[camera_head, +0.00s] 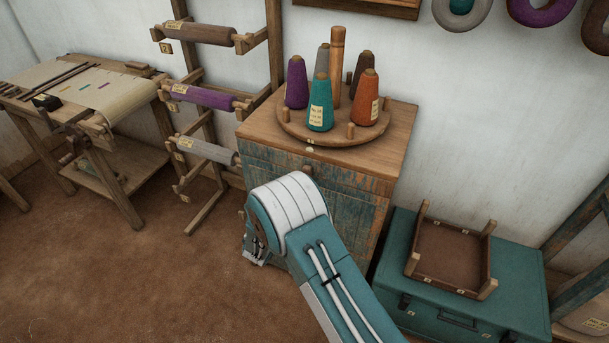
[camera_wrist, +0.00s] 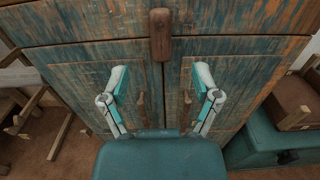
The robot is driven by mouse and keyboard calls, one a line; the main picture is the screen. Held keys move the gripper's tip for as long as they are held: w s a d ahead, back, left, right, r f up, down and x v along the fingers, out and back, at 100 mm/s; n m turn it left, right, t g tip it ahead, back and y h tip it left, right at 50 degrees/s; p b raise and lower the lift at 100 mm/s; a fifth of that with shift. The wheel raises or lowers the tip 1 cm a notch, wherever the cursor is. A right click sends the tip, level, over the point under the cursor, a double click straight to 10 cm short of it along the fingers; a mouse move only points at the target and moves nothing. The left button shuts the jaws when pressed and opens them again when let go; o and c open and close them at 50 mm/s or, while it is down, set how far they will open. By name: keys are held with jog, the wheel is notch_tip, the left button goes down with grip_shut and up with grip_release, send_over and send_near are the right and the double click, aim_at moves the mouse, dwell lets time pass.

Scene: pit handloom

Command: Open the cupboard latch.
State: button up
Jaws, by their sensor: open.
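The cupboard (camera_head: 356,200) has worn blue-green and brown wooden doors; my arm hides much of its front in the head view. In the wrist view the two cupboard doors (camera_wrist: 78,75) meet at a centre seam and look closed. The latch (camera_wrist: 160,35), a brown wooden block, stands upright over the top of that seam, reaching onto the panel above. My gripper (camera_wrist: 161,78) is open and empty in front of the doors, one finger on each side of the seam. The latch appears beyond the fingertips, higher in the picture. Whether the fingers touch the doors cannot be told.
A round rack (camera_head: 290,128) with several thread cones stands on the cupboard. A teal chest (camera_head: 400,240) bearing a wooden tray (camera_head: 448,255) is to the right. A roller stand (camera_head: 205,98) and a loom table (camera_head: 105,95) are to the left. Brown floor (camera_head: 130,270) is open at front left.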

jog(key=x, duration=1)
jog(key=shift+s, duration=0.1)
jog(key=shift+a, duration=0.1)
grip_shut()
